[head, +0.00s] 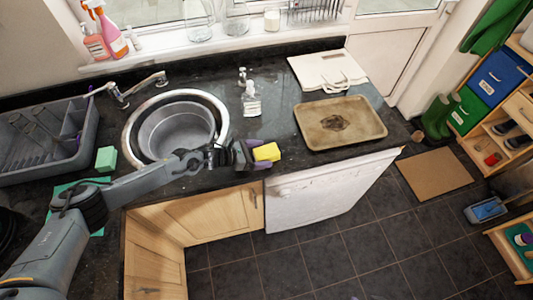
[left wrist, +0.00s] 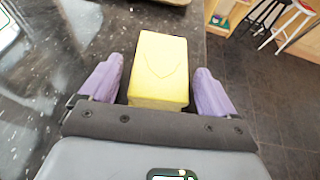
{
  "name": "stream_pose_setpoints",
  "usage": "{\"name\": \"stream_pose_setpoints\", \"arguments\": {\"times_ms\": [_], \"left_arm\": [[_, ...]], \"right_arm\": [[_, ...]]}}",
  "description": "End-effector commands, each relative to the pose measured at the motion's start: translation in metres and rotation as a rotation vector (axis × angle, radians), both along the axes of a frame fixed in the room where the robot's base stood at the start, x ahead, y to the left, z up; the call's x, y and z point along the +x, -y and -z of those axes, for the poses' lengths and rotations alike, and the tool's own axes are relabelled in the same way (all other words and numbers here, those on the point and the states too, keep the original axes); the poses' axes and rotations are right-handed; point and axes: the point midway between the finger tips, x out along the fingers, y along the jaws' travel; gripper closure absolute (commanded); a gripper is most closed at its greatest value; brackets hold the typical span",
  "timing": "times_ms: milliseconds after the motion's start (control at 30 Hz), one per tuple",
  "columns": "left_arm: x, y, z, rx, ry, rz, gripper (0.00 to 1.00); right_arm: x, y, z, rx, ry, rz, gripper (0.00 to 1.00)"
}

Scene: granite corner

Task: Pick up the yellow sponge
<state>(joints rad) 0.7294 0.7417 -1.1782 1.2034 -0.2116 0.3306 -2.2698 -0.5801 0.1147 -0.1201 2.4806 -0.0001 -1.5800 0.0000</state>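The yellow sponge (head: 267,152) lies on the dark granite counter, near its front edge and right of the sink. My left gripper (head: 250,153) reaches it from the left. In the left wrist view, the yellow sponge (left wrist: 158,68) stands straight ahead. The two purple fingers of my left gripper (left wrist: 155,88) are apart, one on each side of the sponge's near end. A narrow gap shows between each finger and the sponge. My right gripper is in neither view.
A round sink (head: 135,137) is left of the sponge, with a green sponge (head: 106,159) beyond it. A brown tray (head: 375,130) lies to the right. A soap bottle (head: 251,101) stands behind. The cabinet front drops away just below the sponge.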

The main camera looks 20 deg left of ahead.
Motion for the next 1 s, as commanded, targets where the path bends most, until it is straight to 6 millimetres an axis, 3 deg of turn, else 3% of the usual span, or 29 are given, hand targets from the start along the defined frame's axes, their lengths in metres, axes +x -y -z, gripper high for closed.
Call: {"name": "stream_pose_setpoints", "arguments": {"times_ms": [33, 333, 767, 1000], "left_arm": [[0.0, 0.0, 0.0, 0.0, 0.0, 0.0, 0.19], [0.0, 0.0, 0.0, 0.0, 0.0, 0.0, 0.64], [0.0, -0.001, -0.005, -0.001, 0.001, -0.001, 0.64], [0.001, -0.001, -0.032, -0.001, 0.005, 0.0, 0.64]], "right_arm": [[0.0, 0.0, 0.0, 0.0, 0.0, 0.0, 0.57], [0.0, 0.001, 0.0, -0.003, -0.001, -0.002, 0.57], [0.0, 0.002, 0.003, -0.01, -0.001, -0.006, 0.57], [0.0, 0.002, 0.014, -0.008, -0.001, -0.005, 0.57]]}}
